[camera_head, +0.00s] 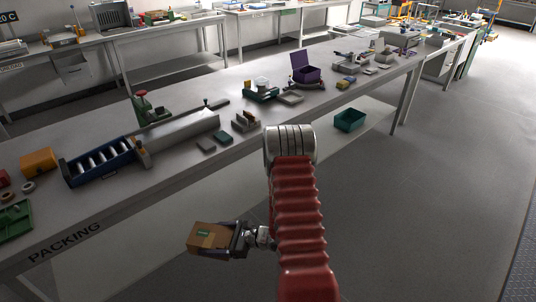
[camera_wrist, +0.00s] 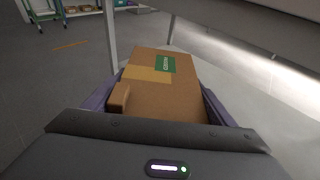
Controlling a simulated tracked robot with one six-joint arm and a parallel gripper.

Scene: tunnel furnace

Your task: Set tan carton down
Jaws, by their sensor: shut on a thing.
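The tan carton (camera_head: 205,237) is a small cardboard box with a green label and a lighter tape strip. My gripper (camera_head: 228,240) is shut on it, at the lower middle of the head view, in front of the packing bench's near edge and seemingly below its top. In the wrist view the carton (camera_wrist: 160,80) fills the middle, with a gripper finger along each side. The green label faces up toward the wrist camera. The carton's underside is hidden.
The packing bench (camera_head: 95,218) runs diagonally across the head view. On it are a blue roller tray (camera_head: 98,163), an orange box (camera_head: 39,161), a green tray (camera_head: 14,220) and a purple open box (camera_head: 306,69). A teal bin (camera_head: 349,120) sits on the lower shelf. Open floor lies right.

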